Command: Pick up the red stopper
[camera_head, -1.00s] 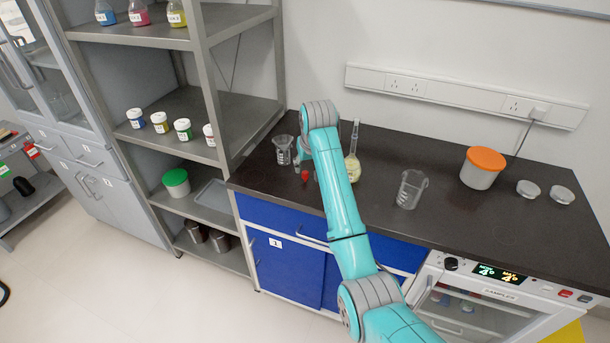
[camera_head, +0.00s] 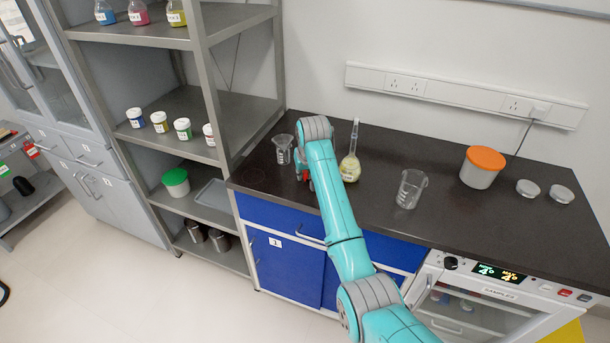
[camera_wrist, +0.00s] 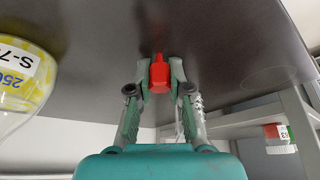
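The red stopper (camera_wrist: 159,75) is between the two fingertips of my gripper (camera_wrist: 160,70) in the wrist view. The fingers are drawn in and their pads appear to press on its two sides. In the head view my gripper (camera_head: 307,178) is low at the dark countertop, left of the yellow-liquid flask, and mostly hidden behind my arm. Only a trace of red shows there. I cannot tell whether the stopper still touches the countertop.
A long-necked flask with yellow liquid (camera_head: 350,168) stands close to the right of my arm; its label shows in the wrist view (camera_wrist: 22,75). Another beaker (camera_head: 411,190) and an orange-lidded tub (camera_head: 482,168) stand farther right.

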